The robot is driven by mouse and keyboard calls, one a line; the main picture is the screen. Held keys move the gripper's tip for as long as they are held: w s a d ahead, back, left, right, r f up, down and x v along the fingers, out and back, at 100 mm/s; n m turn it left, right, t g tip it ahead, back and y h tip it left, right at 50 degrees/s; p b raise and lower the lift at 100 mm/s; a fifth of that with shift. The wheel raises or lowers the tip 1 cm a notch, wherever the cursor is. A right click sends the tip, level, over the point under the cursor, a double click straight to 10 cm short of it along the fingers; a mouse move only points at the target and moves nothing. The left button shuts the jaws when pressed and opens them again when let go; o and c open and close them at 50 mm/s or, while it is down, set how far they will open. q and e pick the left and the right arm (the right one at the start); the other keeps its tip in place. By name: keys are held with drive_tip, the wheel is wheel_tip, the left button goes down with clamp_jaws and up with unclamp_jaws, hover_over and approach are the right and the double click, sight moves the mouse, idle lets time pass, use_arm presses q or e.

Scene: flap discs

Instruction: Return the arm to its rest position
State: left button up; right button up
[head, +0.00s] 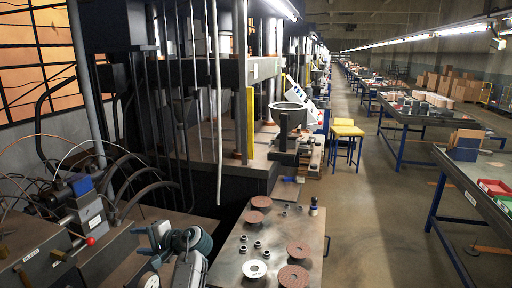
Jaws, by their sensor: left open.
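My left gripper (186,243) is low in the head view, left of the steel worktable (228,262). It is open, with nothing visible between its fingers. Several reddish-brown flap discs lie flat on the worktable: one near the back (261,202), one just in front of it (254,217), one at the right (298,250) and one at the front edge of the view (293,276). A white ring-shaped disc (257,269) lies at the front. The gripper is apart from all of these. My right gripper is not in view.
Several small dark metal rings (257,244) and a small dark bottle (313,207) stand on the worktable. A large press (228,160) rises behind it. Machinery with hoses (90,215) fills the left. A yellow-topped stool (347,131) stands beyond; the aisle floor (375,220) at right is clear.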

use_arm(q)
drive_tip(key=s+a+f+n+h, duration=0.3)
drive_tip(key=s+f+h, duration=0.4)
drive_tip(key=s+f, duration=1.3)
drive_tip(key=s+d+r+n+h, duration=0.1)
drive_tip(key=s+d+h, duration=0.25)
drive_tip(key=s, duration=0.85)
drive_tip(key=s+d+h, duration=0.3)
drive_tip(key=s+d, duration=0.2)
drive_tip(key=s, duration=0.6)
wheel_tip(320, 180, down, 35)
drive_tip(key=a+g+b, duration=0.2)
drive_tip(key=a+b, duration=0.1)
drive_tip(key=b, duration=0.2)
drive_tip(key=s+f+b, duration=0.2)
drive_tip(key=s+f, duration=0.7)
drive_tip(key=f, duration=0.3)
drive_tip(key=s+a+f+g+b, duration=0.1)
drive_tip(key=s+f+b, duration=0.2)
drive_tip(key=s+f, duration=0.7)
wheel_tip(320, 180, down, 2)
drive_tip(key=shift+s+f+n, duration=0.1)
drive_tip(key=shift+s+n, duration=0.05)
drive_tip(key=shift+n, duration=0.25)
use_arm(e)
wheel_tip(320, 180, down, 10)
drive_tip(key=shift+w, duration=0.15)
